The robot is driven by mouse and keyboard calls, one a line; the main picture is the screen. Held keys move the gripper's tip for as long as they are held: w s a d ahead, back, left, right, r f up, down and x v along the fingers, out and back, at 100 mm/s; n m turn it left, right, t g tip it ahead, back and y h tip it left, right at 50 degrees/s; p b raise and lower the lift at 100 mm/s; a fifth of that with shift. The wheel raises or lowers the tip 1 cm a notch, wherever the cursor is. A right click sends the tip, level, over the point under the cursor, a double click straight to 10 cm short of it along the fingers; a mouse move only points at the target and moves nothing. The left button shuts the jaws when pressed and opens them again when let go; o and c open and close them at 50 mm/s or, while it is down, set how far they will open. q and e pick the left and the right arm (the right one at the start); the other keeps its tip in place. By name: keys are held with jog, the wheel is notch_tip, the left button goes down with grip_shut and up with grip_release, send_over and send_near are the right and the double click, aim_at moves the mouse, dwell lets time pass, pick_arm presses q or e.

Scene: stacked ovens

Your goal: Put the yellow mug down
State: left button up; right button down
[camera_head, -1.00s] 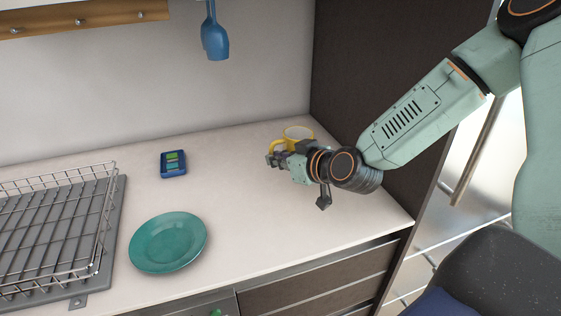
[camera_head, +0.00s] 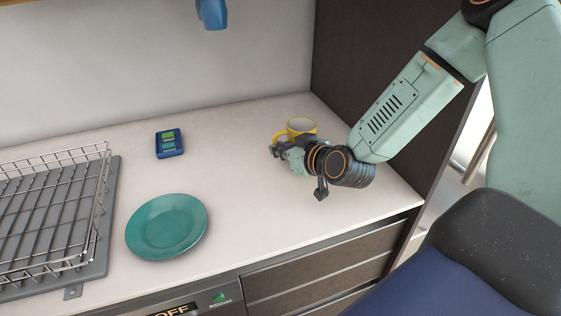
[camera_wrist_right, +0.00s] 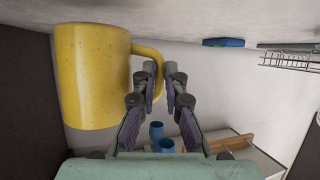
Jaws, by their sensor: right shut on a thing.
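The yellow mug (camera_head: 302,126) is at the right rear of the counter (camera_head: 240,190), upright, partly hidden behind my right gripper (camera_head: 279,146). In the right wrist view, which shows the counter at the top, the mug (camera_wrist_right: 92,75) is at the left with its base at or very close to the counter surface. I cannot tell for certain whether it touches. My right gripper (camera_wrist_right: 162,75) is shut on the mug's handle (camera_wrist_right: 150,62). My left gripper is not in view.
A green plate (camera_head: 166,227) lies left of the mug, with a small blue device (camera_head: 169,143) behind it. A wire rack (camera_head: 50,215) stands at the left. A dark side panel (camera_head: 375,90) bounds the right. The counter between plate and mug is clear.

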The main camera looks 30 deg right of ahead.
notch_tip(320, 180, down, 3)
jog(key=shift+s+r+b, duration=0.1)
jog(key=shift+s+b, duration=0.05)
jog(key=shift+b, duration=0.35)
jog(key=shift+s+a, duration=0.1)
jog(key=shift+a, duration=0.05)
jog(key=shift+a+r, duration=0.15)
jog(key=shift+w, duration=0.2)
jog(key=c, duration=1.8)
grip_release()
jog(key=shift+d+f, duration=0.2)
jog(key=shift+f, duration=0.1)
jog(key=shift+c, duration=0.2)
jog(key=o, duration=0.3)
jog(key=shift+s, duration=0.1)
jog(key=shift+o, duration=0.6)
jog(key=shift+a+r, duration=0.15)
